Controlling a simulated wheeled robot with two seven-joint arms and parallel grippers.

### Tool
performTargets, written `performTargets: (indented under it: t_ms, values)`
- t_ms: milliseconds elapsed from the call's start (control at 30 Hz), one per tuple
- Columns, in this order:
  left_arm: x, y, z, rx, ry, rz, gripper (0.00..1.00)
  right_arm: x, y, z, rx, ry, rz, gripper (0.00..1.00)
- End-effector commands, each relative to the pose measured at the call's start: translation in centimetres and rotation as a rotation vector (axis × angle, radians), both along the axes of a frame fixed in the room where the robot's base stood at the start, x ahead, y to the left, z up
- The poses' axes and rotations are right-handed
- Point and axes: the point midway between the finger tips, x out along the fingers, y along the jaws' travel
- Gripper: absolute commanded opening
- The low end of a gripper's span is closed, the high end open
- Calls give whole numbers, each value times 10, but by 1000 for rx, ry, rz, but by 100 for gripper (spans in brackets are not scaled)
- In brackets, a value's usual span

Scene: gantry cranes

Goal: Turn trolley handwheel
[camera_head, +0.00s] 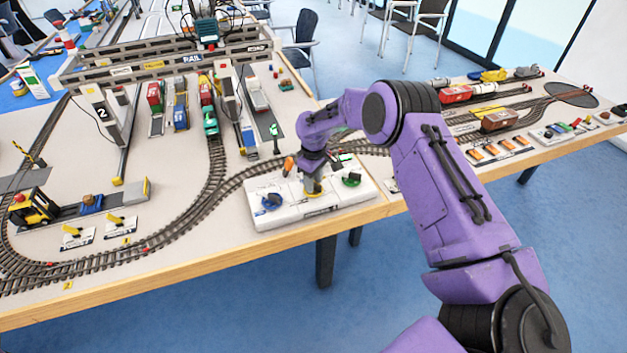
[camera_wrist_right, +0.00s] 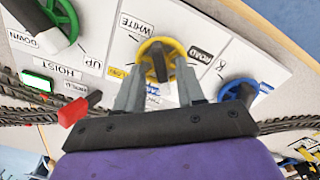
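The control panel (camera_head: 340,200) is a white board at the table's front edge with blue, yellow and green handwheels. The yellow handwheel (camera_wrist_right: 158,62) is in the middle, with a dark bar across its centre; it partly shows in the head view (camera_head: 313,191) under my gripper. "WHITE" and "ROAD" are printed beside it; I cannot read the word trolley. My right gripper (camera_wrist_right: 158,78) points down at the yellow wheel, its fingers apart on either side of the dark bar. I cannot tell whether they touch the wheel. My left gripper is out of view.
The blue handwheel (camera_wrist_right: 238,91) and the green handwheel (camera_wrist_right: 52,20), marked "HOIST", flank the yellow one. A red lever (camera_wrist_right: 78,108) stands close to my gripper. Model tracks (camera_head: 215,180) curve behind the panel, and a gantry crane (camera_head: 165,58) stands farther back.

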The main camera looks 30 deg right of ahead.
Motion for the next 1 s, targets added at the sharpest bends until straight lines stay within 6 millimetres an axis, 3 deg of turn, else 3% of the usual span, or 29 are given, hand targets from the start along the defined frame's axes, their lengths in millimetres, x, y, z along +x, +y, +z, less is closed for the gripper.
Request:
performTargets:
  t_ms: [267, 700, 1000]
  values:
    - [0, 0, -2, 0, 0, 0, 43, 0, 1, 3, 1, 0, 0, 38]
    - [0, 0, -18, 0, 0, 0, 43, 0, 0, 92, 1, -1, 0, 38]
    - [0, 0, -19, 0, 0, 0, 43, -1, 0, 105, 1, 1, -1, 38]
